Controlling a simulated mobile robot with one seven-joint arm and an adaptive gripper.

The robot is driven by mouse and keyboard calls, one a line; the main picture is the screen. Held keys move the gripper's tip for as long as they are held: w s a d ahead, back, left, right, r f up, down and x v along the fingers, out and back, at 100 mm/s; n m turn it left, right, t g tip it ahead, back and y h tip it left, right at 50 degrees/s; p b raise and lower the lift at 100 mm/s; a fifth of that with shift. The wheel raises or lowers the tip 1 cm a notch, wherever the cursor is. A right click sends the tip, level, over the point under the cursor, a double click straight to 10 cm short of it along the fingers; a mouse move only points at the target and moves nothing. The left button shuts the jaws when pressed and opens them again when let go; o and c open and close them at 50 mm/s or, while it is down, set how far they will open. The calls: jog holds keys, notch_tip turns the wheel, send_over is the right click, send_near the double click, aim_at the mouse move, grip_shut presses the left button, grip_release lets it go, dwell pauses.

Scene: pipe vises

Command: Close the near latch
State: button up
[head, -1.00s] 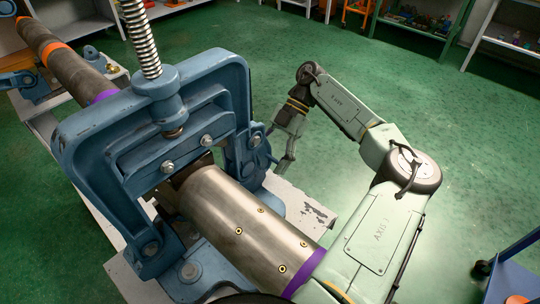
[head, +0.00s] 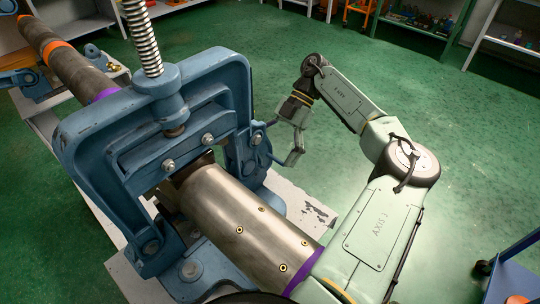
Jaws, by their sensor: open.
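A blue pipe vise (head: 86,142) stands at the left, its frame arching over a steel pipe (head: 232,212). A blue latch (head: 254,150) sits on the right side of the vise frame, by the base of the right upright. My gripper (head: 281,142) is just right of this latch, with its fingers apart and pointing down and left. One finger reaches close to the latch; I cannot tell whether it touches. I cannot tell from this view how far the latch is from its closed position.
A threaded screw (head: 141,38) rises from the top of the vise. A second pipe section with orange and purple bands (head: 58,52) runs to the back left. A pale bench (head: 303,208) is under the vise. Green floor (head: 460,150) is open at the right.

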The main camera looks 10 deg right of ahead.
jog(key=v, duration=0.5)
jog(key=shift+w+d+r, duration=0.1)
jog(key=shift+r, duration=0.05)
dwell(0.3)
